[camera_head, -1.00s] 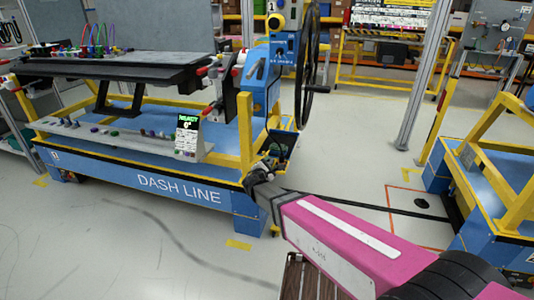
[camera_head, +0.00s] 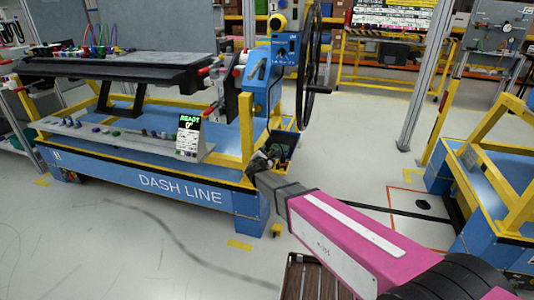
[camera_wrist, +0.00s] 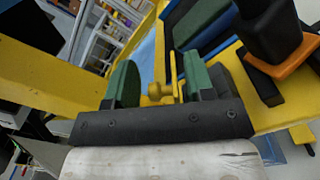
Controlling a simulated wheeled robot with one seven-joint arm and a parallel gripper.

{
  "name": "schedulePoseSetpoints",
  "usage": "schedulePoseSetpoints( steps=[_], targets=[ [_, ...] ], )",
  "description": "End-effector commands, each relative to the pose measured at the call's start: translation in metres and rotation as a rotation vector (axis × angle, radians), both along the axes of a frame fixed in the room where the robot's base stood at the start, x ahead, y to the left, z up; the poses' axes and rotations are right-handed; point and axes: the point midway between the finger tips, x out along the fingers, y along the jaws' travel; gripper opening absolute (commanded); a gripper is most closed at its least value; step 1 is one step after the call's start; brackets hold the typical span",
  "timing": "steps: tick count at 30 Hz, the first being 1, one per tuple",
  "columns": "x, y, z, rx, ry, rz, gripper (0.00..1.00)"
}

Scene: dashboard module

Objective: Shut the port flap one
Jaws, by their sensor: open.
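My gripper (camera_head: 260,162) is at the right end of the blue and yellow dash-line station, beside its yellow post. In the wrist view, my gripper (camera_wrist: 158,86) has two green finger pads standing apart with a gap between them. A small yellow knob-like part (camera_wrist: 158,91) on a thin upright shows in that gap; I cannot tell whether the pads touch it. A dark panel with a blue edge (camera_wrist: 212,38) lies beyond the right pad. A dark tilted plate (camera_head: 284,147) stands just right of my gripper in the head view; I cannot tell if it is the port flap.
Yellow frame bars (camera_wrist: 60,70) run close beside my fingers. A black block on an orange base (camera_wrist: 272,40) is near on the right. A large black handwheel (camera_head: 306,65) stands above my gripper. Another blue and yellow station (camera_head: 480,185) is at right, with open floor between.

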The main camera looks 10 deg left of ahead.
Motion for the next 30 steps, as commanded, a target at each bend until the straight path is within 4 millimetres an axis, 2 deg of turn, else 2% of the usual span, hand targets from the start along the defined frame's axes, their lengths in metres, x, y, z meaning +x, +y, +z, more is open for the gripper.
schedulePoseSetpoints(
  steps=[11,14,15,16,23,30],
  targets=[
    [0.006,0.000,0.000,0.000,0.000,0.000,0.49],
    [0.005,-0.001,0.000,0.000,0.000,0.000,0.20],
    [0.005,-0.001,0.000,0.000,0.000,0.000,0.07],
    [0.005,-0.001,0.000,0.000,0.000,0.000,0.04],
    [0.005,-0.002,-0.001,0.039,-0.003,0.000,0.04],
    [0.005,-0.011,-0.006,0.238,-0.019,-0.001,0.04]
  ],
)
